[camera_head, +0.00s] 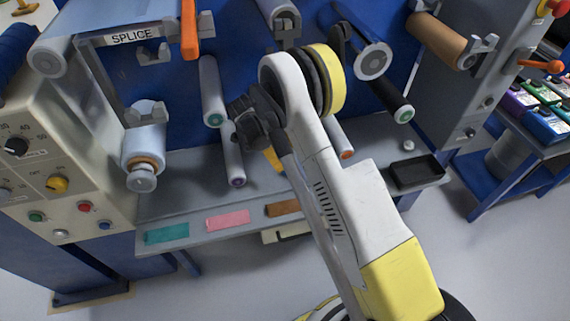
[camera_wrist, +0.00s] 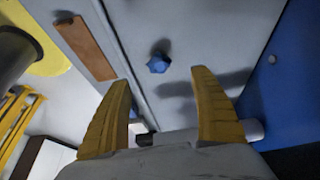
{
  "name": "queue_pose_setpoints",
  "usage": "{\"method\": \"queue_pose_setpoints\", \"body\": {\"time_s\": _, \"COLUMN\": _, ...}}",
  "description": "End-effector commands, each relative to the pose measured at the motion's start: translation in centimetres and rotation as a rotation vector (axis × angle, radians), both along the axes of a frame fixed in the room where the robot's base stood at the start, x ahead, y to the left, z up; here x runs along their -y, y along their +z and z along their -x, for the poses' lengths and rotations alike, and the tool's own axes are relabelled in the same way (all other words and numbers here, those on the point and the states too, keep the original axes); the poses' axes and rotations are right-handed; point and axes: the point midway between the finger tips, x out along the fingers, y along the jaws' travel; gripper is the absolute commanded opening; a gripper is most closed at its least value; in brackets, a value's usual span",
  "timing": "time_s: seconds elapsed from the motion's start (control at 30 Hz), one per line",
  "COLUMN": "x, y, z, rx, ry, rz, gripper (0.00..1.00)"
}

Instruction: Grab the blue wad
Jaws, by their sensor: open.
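The blue wad (camera_wrist: 158,65), a small faceted lump, lies on the grey shelf (camera_wrist: 188,25) in the wrist view. It sits just beyond and between my fingertips, apart from both fingers. My gripper (camera_wrist: 162,79) is open and empty, its two yellow fingers spread wide. In the head view a yellow finger of my gripper (camera_head: 273,161) shows over the shelf.
A brown strip (camera_wrist: 86,47) lies near the shelf edge, left of the wad. Pink (camera_head: 228,220) and teal (camera_head: 167,234) strips lie further left. A black tray (camera_head: 417,172) stands at the right. Rollers, including a grey one (camera_head: 232,160), jut out above the shelf.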

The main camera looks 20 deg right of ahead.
Motion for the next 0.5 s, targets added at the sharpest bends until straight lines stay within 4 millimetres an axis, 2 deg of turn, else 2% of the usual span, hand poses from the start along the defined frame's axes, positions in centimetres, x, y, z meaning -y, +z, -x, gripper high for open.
{"method": "queue_pose_setpoints", "body": {"time_s": 0.3, "x": 1.7, "y": -4.4, "z": 0.0, "rx": 0.000, "ry": -0.001, "rz": 0.000, "gripper": 0.73}}
{"method": "queue_pose_setpoints", "body": {"time_s": 0.5, "x": 2.3, "y": -5.8, "z": 0.0, "rx": 0.000, "ry": 0.000, "rz": 0.000, "gripper": 0.73}}
